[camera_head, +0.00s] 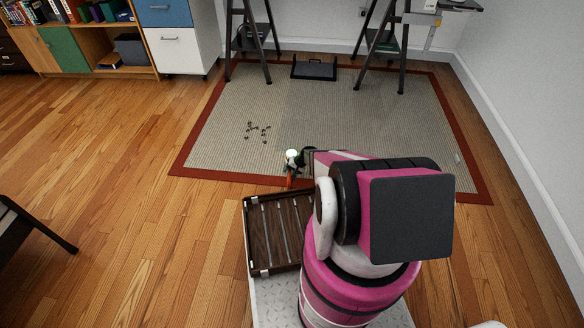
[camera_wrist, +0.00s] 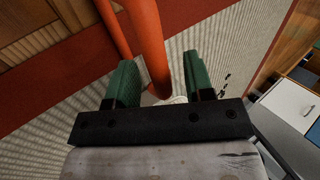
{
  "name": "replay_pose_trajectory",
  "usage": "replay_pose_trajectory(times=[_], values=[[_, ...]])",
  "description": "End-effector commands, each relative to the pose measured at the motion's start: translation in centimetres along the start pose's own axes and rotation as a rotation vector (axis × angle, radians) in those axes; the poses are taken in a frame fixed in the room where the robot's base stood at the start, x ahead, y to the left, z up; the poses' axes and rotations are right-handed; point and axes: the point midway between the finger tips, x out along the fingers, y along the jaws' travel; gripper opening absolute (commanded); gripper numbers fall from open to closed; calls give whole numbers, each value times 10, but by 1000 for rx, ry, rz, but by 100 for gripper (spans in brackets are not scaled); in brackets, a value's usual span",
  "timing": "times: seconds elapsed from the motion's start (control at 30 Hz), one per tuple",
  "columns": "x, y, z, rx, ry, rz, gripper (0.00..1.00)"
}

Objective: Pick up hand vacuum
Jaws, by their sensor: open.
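The hand vacuum (camera_head: 291,180) looks orange and white, near the front edge of the rug, and my arm partly hides it in the head view. In the wrist view its orange tube-like part (camera_wrist: 150,45) runs between my two green fingers, close to the left one. A bit of white shows low behind my gripper's dark bar. My gripper (camera_wrist: 158,72) is open, with a gap between the orange part and the right finger. In the head view, a green part of my gripper (camera_head: 306,156) shows just right of the white part. I cannot tell whether a finger touches the vacuum.
The grey rug (camera_head: 330,110) has a red border. Small dark bits (camera_head: 258,131) lie on it. A black footrest-like object (camera_head: 314,68) stands at its far edge between dark desk legs (camera_head: 257,45). A white cabinet (camera_head: 180,50) stands at the back left. Wood floor at left is mostly clear.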

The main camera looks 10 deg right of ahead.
Motion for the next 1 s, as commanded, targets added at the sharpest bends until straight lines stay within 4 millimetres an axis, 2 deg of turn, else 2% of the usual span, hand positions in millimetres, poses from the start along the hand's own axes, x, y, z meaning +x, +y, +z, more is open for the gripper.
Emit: replay_pose_trajectory(times=[0.07,0.17,0.2,0.23,0.67,0.87,1.0], values=[[0,0,0,0,0,0,48],[-1,0,0,0,0,0,19],[-1,0,0,0,0,0,6],[-1,0,0,0,0,0,0],[-4,-2,0,-1,2,-1,0],[-19,-12,1,-2,3,-1,0],[-38,-25,2,-1,3,-1,0]])
